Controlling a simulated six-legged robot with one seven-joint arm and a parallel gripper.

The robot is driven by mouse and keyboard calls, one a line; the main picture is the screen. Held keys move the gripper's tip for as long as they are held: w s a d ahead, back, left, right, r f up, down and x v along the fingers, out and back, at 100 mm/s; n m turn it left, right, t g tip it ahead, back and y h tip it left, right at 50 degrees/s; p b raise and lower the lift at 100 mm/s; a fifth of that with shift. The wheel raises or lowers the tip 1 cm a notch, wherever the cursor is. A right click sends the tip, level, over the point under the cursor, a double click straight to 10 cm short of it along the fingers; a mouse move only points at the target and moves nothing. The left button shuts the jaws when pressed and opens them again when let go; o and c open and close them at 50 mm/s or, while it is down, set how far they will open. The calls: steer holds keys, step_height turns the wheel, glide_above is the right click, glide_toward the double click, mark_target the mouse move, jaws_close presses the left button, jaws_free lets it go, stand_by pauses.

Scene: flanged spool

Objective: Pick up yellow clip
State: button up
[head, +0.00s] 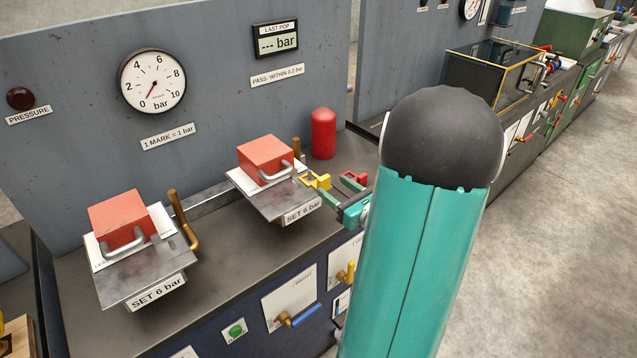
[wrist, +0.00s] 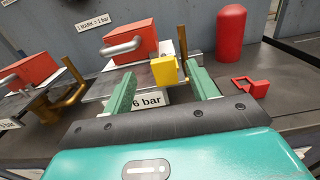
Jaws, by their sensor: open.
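The yellow clip (head: 316,181) is a small piece at the right side of the right-hand metal plate, beside a brass post. In the wrist view the yellow clip (wrist: 164,71) shows as a block between the tips of my two green fingers, nearer the right one. My gripper (wrist: 161,76) is open, with a gap on both sides of the clip. In the head view my gripper (head: 341,191) is just right of the clip and partly hidden by my arm. I cannot tell whether the clip is between the fingers or just beyond them.
A red clip (wrist: 250,86) lies to the right on the bench. A red cylinder (head: 323,134) stands behind. A red block with a grey handle (head: 266,158) sits on the right-hand plate (head: 275,200); a similar block (head: 119,218) is at left. The bench front (head: 215,285) is clear.

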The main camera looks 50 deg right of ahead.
mark_target(326, 179)
steer(key=w, duration=0.3)
steer(key=w+d, duration=0.1)
steer(key=w, duration=0.1)
steer(key=shift+w, duration=0.35)
steer(key=c, duration=1.1)
steer(key=shift+o, duration=0.2)
steer(key=shift+r, duration=0.1)
